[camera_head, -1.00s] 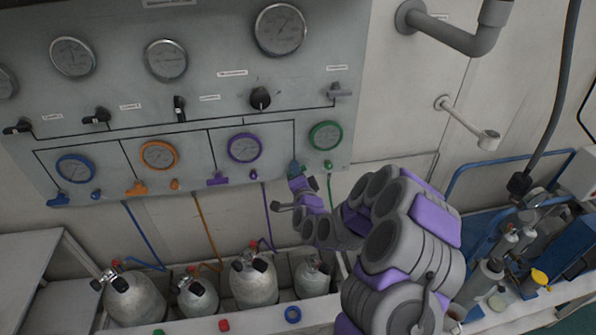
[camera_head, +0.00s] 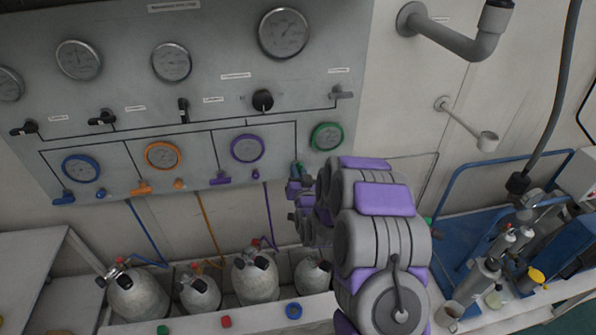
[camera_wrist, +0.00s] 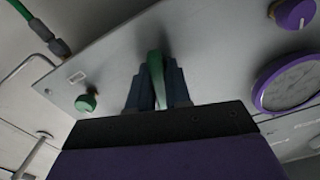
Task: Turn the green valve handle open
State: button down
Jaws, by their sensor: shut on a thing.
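The green valve handle (camera_wrist: 155,78) shows in the wrist view as a narrow green lever between the two dark fingers of my gripper (camera_wrist: 157,88). The gripper is shut on it, with a finger on each side. In the head view my gripper (camera_head: 299,178) is at the lower right of the grey panel, left of and below the green-ringed gauge (camera_head: 326,136). There my purple and grey arm hides much of the area just below that gauge. The handle itself is mostly covered in the head view.
A green knob (camera_wrist: 86,103) is beside the handle in the wrist view, and a purple knob (camera_wrist: 297,14) is at top right. Purple (camera_head: 220,178), orange (camera_head: 141,187) and blue (camera_head: 64,197) handles line the panel's lower edge. Several gas cylinders (camera_head: 255,279) stand below.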

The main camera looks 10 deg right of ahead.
jog(key=shift+f+n, duration=0.25)
jog(key=shift+n, duration=0.35)
jog(key=c, duration=1.2)
grip_release()
jog(key=shift+w, duration=0.1)
jog(key=shift+o, duration=0.3)
jog(key=shift+r, duration=0.15)
